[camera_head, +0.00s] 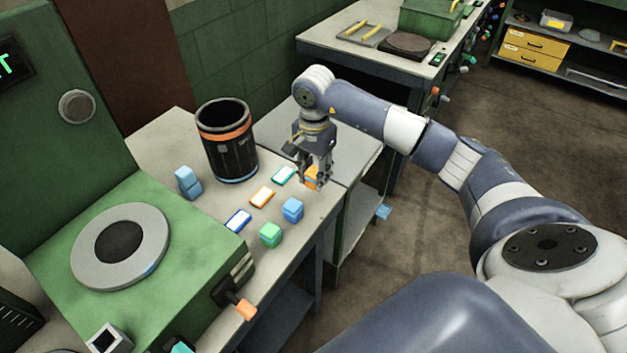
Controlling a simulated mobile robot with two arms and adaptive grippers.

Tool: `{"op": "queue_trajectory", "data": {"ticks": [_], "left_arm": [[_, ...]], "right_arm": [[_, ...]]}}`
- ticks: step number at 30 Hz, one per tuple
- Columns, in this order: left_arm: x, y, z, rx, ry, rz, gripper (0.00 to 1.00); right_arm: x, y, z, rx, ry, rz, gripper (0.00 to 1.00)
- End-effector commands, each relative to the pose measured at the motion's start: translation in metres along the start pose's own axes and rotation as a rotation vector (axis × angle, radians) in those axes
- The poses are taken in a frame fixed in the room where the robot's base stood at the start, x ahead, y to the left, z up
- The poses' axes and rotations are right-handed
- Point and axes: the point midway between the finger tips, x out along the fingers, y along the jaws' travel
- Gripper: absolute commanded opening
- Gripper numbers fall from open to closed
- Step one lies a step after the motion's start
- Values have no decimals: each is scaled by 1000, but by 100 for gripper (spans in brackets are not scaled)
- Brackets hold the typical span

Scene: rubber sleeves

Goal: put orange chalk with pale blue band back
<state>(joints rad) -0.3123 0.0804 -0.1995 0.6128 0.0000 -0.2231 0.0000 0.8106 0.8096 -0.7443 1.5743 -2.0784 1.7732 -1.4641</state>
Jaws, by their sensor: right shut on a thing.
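My right gripper (315,172) points down over the right part of the workbench, shut on an orange block-shaped chalk (312,183). The fingers hide part of the chalk, and its pale blue band cannot be made out. I cannot tell whether the chalk touches the bench top. A flat white-edged orange marker (262,197) lies to its left, between a teal marker (284,175) and a blue marker (238,220). My left gripper is not in view.
A blue block (292,209) and a green block (270,234) stand near the front bench edge. Another blue piece (188,182) stands left of a black bin (228,140) with an orange band. A green machine (150,250) fills the left side.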

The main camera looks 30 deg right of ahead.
Motion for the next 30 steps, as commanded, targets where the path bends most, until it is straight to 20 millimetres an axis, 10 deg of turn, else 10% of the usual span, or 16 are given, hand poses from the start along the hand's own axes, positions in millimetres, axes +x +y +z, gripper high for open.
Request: {"op": "queue_trajectory", "data": {"ticks": [18, 19, 21, 30], "left_arm": [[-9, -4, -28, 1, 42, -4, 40], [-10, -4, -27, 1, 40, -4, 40], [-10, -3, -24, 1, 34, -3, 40], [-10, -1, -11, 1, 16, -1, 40]], "right_arm": [[41, 0, 0, -1, 0, -1, 10], [40, 0, 0, -1, -1, -1, 36], [39, 0, 0, -1, -1, -1, 50], [39, 0, 0, -1, -1, -1, 50]]}}
